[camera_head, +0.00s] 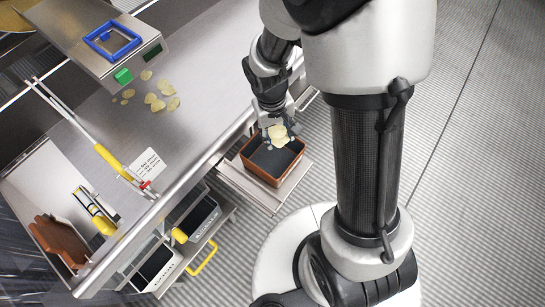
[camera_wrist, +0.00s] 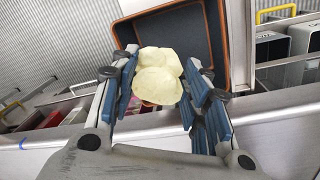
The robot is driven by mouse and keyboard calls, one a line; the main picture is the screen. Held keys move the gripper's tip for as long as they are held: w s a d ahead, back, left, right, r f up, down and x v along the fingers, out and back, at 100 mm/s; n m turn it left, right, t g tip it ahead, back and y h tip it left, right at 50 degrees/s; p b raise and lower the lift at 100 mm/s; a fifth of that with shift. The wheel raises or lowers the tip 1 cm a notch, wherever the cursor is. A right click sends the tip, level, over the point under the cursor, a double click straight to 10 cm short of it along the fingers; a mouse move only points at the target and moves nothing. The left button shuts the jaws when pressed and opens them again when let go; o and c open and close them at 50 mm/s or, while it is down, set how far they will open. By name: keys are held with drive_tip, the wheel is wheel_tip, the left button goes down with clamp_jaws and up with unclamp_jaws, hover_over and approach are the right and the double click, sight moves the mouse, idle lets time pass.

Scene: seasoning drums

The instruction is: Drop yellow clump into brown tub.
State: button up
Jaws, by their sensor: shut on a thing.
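The yellow clump (camera_wrist: 158,76) looks like several pale yellow chips stuck together. My gripper (camera_wrist: 160,92) is shut on it, with blue finger pads on either side. The clump (camera_head: 278,135) also shows in the head view, below my gripper (camera_head: 277,123). The brown tub (camera_head: 262,178) has a brown rim and a dark inside, and stands on a pull-out metal shelf. In the head view the clump overlaps the tub's far part. In the wrist view the tub (camera_wrist: 224,40) lies beyond the clump. The height of the clump above the tub is hard to tell.
The steel counter (camera_head: 190,75) is left of the tub. Loose yellow chips (camera_head: 157,101) lie on it near a scale (camera_head: 90,42) with a blue frame. Grey bins (camera_head: 198,222) sit below the counter. Ribbed floor (camera_head: 480,180) is open on the right.

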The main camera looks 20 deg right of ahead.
drive_tip(key=o, duration=0.7)
drive_tip(key=shift+o, duration=0.2)
wheel_tip(320, 180, up, 12)
drive_tip(key=a, duration=0.1)
idle(0.4)
drive_tip(key=shift+s+a, duration=0.1)
